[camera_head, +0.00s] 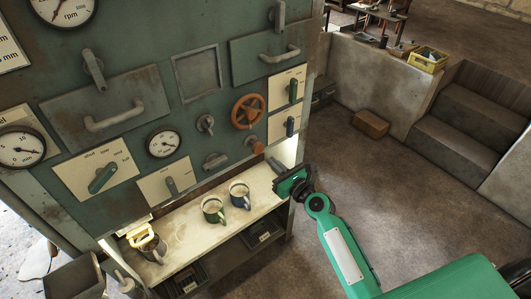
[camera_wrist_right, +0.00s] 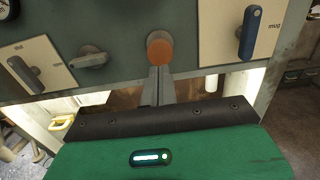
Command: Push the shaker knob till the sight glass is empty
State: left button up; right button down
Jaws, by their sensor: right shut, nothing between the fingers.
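A round orange-brown knob (camera_head: 254,146) sticks out low on the right part of the green panel; I take it for the shaker knob. In the right wrist view the knob (camera_wrist_right: 160,48) is straight ahead of my fingers. My right gripper (camera_head: 276,165) is shut and empty, just in front of and below the knob. In the right wrist view its fingertips (camera_wrist_right: 160,72) overlap the knob's lower edge; I cannot tell whether they touch. A square grey-framed pane (camera_head: 197,75) on the panel may be the sight glass; its contents cannot be made out. My left gripper is not in view.
An orange handwheel (camera_head: 248,111) and a lever marked mug (camera_wrist_right: 249,33) are near the knob. Two mugs (camera_head: 213,210) (camera_head: 239,196) stand on the lit shelf below, with a yellow-handled container (camera_head: 147,243) farther left. The floor to the right is open.

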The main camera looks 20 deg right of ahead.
aim_at(260, 150)
jog(key=shift+p+x, duration=0.35)
jog(key=shift+x, duration=1.95)
jog(key=shift+w, duration=0.1)
